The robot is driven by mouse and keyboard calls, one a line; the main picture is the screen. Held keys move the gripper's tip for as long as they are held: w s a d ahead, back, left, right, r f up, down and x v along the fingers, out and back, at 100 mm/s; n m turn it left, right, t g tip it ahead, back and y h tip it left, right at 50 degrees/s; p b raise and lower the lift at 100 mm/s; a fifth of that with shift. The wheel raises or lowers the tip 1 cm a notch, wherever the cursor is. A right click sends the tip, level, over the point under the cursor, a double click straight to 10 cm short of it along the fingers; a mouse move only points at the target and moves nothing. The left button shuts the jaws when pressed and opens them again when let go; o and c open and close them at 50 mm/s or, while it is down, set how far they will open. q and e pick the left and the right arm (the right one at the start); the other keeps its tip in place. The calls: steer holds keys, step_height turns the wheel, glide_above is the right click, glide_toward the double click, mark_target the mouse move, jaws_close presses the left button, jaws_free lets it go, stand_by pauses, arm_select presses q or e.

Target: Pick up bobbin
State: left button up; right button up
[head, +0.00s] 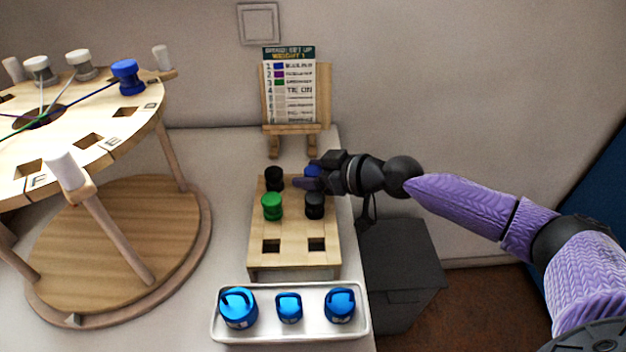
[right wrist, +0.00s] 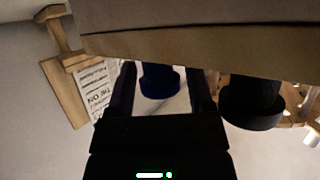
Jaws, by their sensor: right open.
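A blue bobbin (head: 312,168) stands at the back right of the small wooden rack (head: 293,255), partly hidden by my right gripper (head: 308,182). In the right wrist view the blue bobbin (right wrist: 160,80) lies between the two open fingers of the right gripper (right wrist: 163,92); I cannot tell whether they touch it. The rack also holds a black bobbin (head: 274,178) at back left, a green bobbin (head: 272,206) and another black bobbin (head: 314,205). A dark bobbin (right wrist: 252,103) shows beside the fingers in the right wrist view. My left gripper is out of view.
A round braiding stand (head: 130,110) with several bobbins is at left. A white tray (head: 265,338) with three blue weights lies in front of the rack. An easel with a card (head: 290,92) stands behind. A dark grey box (head: 400,255) is right of the table.

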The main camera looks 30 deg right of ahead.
jaws_close()
stand_by(0.3)
